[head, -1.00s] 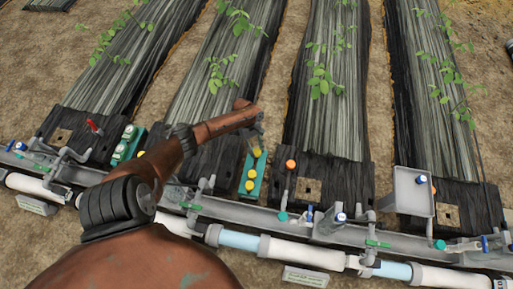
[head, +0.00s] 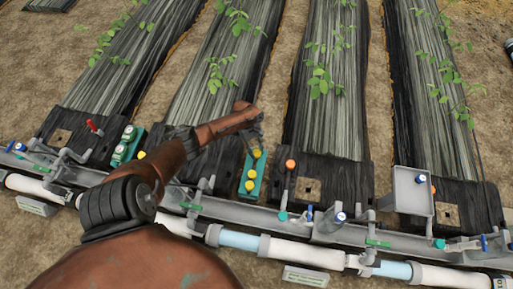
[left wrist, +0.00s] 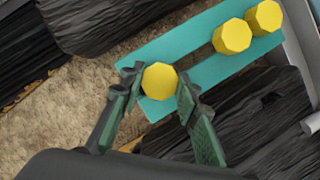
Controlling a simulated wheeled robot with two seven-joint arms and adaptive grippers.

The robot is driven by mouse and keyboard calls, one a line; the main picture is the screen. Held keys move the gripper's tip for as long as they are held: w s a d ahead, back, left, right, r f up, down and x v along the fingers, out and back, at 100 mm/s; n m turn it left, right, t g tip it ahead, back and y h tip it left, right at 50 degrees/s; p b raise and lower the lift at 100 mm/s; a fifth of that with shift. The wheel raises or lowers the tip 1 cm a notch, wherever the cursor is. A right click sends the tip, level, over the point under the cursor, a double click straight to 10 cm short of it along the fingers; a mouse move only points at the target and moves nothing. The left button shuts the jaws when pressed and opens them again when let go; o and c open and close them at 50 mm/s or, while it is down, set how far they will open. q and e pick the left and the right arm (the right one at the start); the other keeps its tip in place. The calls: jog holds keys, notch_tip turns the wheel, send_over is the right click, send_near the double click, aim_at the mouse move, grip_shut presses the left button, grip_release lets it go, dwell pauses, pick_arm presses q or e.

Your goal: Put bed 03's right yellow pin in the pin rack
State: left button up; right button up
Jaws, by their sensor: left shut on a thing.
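The pin rack is a teal strip (head: 247,189) in the head view, beside a bed's dark front end. My left gripper (head: 258,143) is above its far end. In the left wrist view, the fingers (left wrist: 158,88) are shut on a yellow pin (left wrist: 160,80), one on each side of its head. That pin is over the end of the teal rack (left wrist: 190,75), in line with two other yellow pins (left wrist: 232,36) (left wrist: 264,17) standing there. Its lower part is hidden, so I cannot tell whether it is seated. My right gripper is not in view.
A grey rail (head: 262,217) and white pipes (head: 322,254) run along the bed fronts. An orange-topped pin (head: 290,164) stands right of the rack. A grey bracket panel (head: 411,190) rises at right.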

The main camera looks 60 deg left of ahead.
pick_arm(q)
jog(key=shift+f, duration=0.25)
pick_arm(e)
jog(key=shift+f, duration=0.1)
pick_arm(q)
jog(key=o, duration=1.2)
jog(key=shift+r, duration=0.1)
notch_tip(320, 180, up, 2)
jog(key=shift+w+p, duration=0.1)
jog(key=shift+p, duration=0.65)
jog(key=shift+r+p, duration=2.15)
jog(key=shift+r, duration=0.75)
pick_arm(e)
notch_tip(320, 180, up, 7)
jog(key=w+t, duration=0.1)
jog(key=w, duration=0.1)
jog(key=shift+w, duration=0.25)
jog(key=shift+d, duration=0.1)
